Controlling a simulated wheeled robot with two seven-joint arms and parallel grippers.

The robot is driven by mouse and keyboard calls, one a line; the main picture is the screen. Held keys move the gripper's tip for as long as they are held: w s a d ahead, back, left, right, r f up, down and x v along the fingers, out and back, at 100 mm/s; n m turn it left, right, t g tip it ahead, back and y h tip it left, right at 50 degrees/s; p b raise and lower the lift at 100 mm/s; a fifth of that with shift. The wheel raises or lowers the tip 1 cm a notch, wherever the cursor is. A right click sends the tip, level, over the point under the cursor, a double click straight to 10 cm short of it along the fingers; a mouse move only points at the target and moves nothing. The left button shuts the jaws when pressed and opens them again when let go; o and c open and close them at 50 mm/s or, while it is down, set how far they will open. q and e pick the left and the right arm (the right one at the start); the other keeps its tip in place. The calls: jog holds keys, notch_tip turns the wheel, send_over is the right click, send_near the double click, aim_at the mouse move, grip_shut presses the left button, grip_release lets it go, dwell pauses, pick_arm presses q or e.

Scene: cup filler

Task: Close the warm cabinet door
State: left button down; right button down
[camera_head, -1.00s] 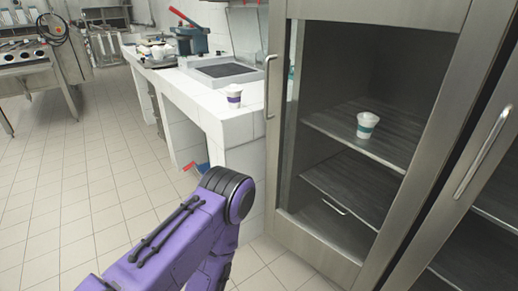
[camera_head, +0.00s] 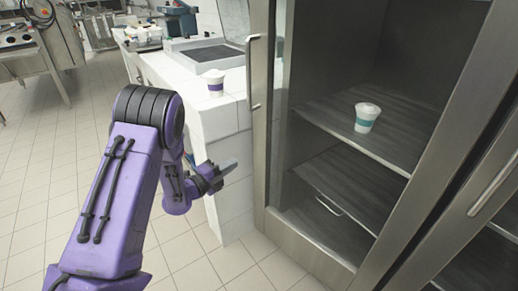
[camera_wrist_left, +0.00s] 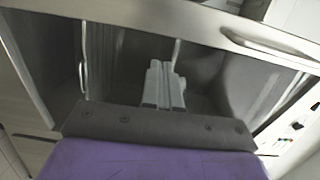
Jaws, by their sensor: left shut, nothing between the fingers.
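The metal cabinet has a glazed door with a steel frame (camera_head: 262,150) and a vertical handle (camera_head: 253,72) on its left side. Shelves show inside, and a white cup with a teal band (camera_head: 366,117) stands on the upper shelf. I cannot tell whether a gap remains at the door's edge. My left gripper (camera_head: 226,168) is shut and empty, to the left of the door frame and below the handle, apart from it. In the left wrist view its fingers (camera_wrist_left: 165,85) are together, with cabinet metalwork and a bar handle (camera_wrist_left: 268,46) beyond. My right gripper is out of view.
A white tiled counter (camera_head: 185,85) stands left of the cabinet, with another white cup with a purple band (camera_head: 215,83) on its near end. A second door handle (camera_head: 495,185) is at the right. Tiled floor (camera_head: 40,180) at the left is clear.

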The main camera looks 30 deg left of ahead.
aim_at(265, 143)
pick_arm(q)
jog(key=w+d, duration=0.1)
jog(key=w, duration=0.8)
jog(key=w+d, duration=0.1)
jog(key=w, duration=0.3)
jog(key=shift+w+d+r+p, duration=0.1)
jog(key=shift+w+d+p, duration=0.2)
jog(key=shift+d+p, duration=0.05)
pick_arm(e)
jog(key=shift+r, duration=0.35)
